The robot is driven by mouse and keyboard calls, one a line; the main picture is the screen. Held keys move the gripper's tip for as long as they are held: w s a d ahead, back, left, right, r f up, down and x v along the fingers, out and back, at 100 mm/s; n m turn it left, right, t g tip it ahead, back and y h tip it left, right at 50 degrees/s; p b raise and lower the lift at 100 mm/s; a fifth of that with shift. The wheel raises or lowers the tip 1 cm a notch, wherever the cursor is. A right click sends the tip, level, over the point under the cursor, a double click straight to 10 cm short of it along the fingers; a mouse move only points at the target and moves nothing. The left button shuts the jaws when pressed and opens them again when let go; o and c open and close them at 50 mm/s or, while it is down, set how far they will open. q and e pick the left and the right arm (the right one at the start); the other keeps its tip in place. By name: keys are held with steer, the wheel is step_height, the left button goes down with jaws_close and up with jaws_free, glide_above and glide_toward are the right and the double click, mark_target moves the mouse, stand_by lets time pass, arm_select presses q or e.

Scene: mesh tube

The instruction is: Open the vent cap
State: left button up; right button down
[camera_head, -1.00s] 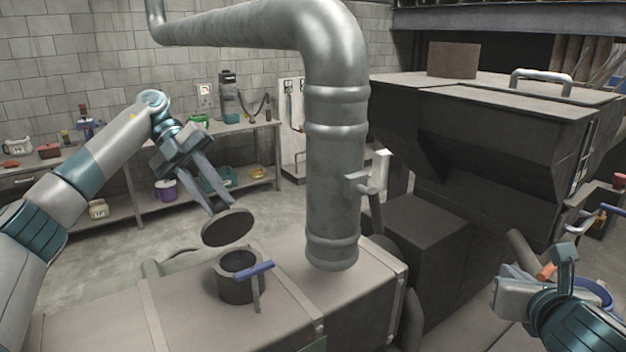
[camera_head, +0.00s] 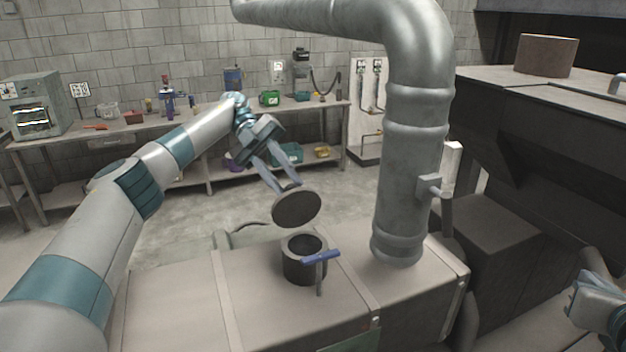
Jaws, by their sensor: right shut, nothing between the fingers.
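The vent cap (camera_head: 297,209) is a dark round disc, tilted up above and behind the open vent neck (camera_head: 291,266), with its flat face towards me. A gap shows between the disc and most of the neck's rim; I cannot tell whether a hinge joins them. A blue-handled lever (camera_head: 320,257) sits at the neck's front right. My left gripper (camera_head: 286,187) reaches down to the cap's upper back edge, its two fingers apart. The fingertips are partly hidden by the cap, so whether they grip it is unclear. My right gripper (camera_head: 598,303) is at the right edge, partly cut off, shut and empty.
A thick metal pipe (camera_head: 412,150) rises just right of the vent from the grey tank top (camera_head: 180,300). A dark hopper (camera_head: 545,140) stands further right. A workbench (camera_head: 215,131) with tools runs along the back wall, with clear floor before it.

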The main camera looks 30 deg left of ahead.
arm_select(q)
steer(key=shift+o, duration=1.1)
steer(key=shift+r, duration=0.15)
steer(key=shift+r+b, duration=0.3)
steer(key=shift+r, duration=0.4)
steer(key=d+r+b, duration=0.6)
steer(key=d+r, duration=0.3)
steer(key=d, duration=0.2)
steer(key=shift+d+r+b, duration=0.15)
steer(key=shift+d+b, duration=0.25)
steer(key=shift+s, duration=0.1)
